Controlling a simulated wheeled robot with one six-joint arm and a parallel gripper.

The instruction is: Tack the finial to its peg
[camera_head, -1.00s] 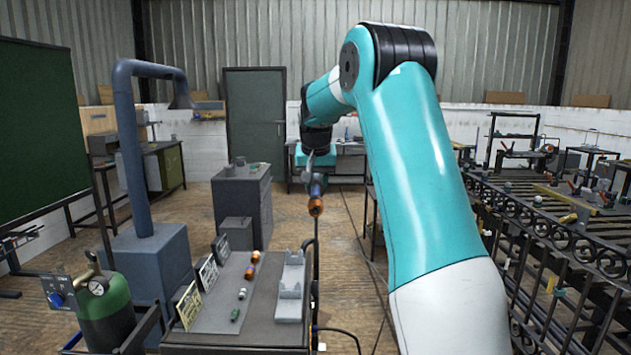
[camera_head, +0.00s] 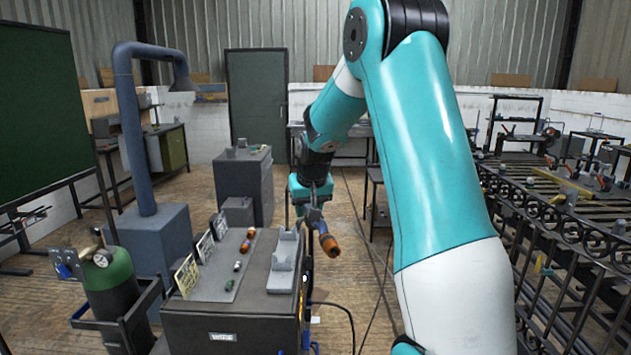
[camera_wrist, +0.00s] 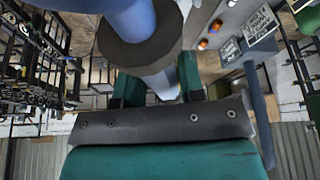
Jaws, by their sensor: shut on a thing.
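My gripper (camera_head: 314,205) is shut on a blue-and-orange torch-like tool (camera_head: 328,240). The tool is held in the air at the right side of the cart, tilted with its orange end down and toward the camera. In the wrist view, my gripper (camera_wrist: 161,88) has its green jaws on either side of the tool's blue body (camera_wrist: 128,18), which has a dark collar. The iron scroll gate (camera_head: 535,228) lies on a stand at the right, well apart from the tool. I cannot make out the finial or its peg on it.
A cable runs over the floor, otherwise clear between cart and gate.

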